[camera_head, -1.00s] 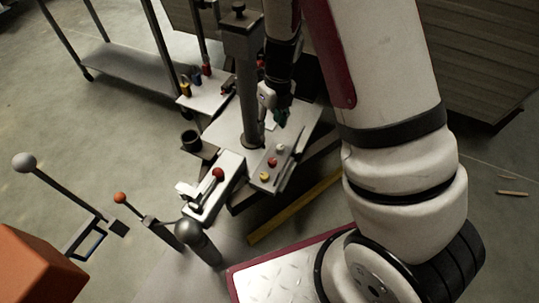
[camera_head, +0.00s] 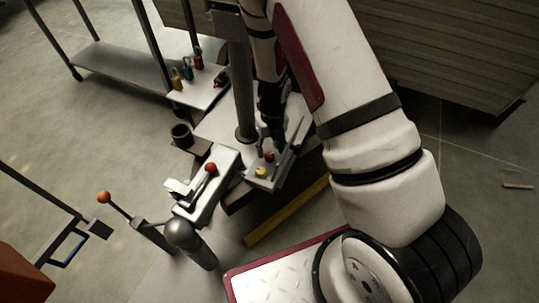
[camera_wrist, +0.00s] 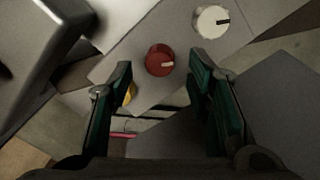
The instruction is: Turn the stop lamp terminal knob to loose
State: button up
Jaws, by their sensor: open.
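A slanted grey panel (camera_head: 256,182) carries a row of round knobs. The wrist view shows a red knob (camera_wrist: 159,60) with a pale pointer mark, a white knob (camera_wrist: 212,21) with a dark mark, and a yellow knob (camera_wrist: 130,94) partly hidden by the left finger. No label is legible, so I cannot tell which knob is the stop lamp one. My gripper (camera_wrist: 161,76) is open and empty, its fingertips on either side of the red knob in the picture; contact is not visible. In the head view, my gripper (camera_head: 271,136) is over the panel's far part, hiding the white knob.
A red-topped lever (camera_head: 211,168) on a pale box stands left of the panel. A dark cup (camera_head: 181,136) and a grey post (camera_head: 240,90) stand behind. An orange-topped lever (camera_head: 103,197) is farther left. A yellow bar (camera_head: 290,211) lies on the floor.

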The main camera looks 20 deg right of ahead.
aim_at(270, 157)
jog(key=shift+f+b, duration=0.35)
jog(key=shift+f, duration=0.95)
jog(key=shift+c, duration=0.5)
grip_shut()
